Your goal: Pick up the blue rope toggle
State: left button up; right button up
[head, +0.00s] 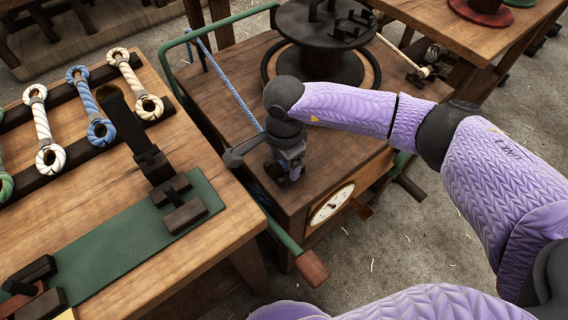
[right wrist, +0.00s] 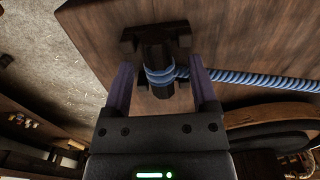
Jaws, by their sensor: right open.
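My left gripper is not in view.
Cream rope pieces (head: 42,130) flank the blue one on the dark rack. A green mat (head: 130,245) lies on the front bench. The machine (head: 220,95) has a green side rail, a round dark platform (head: 318,28) and a dial (head: 331,204). Straw-strewn floor is open at right.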

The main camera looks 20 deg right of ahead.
jog(key=shift+r, duration=0.1)
grip_shut()
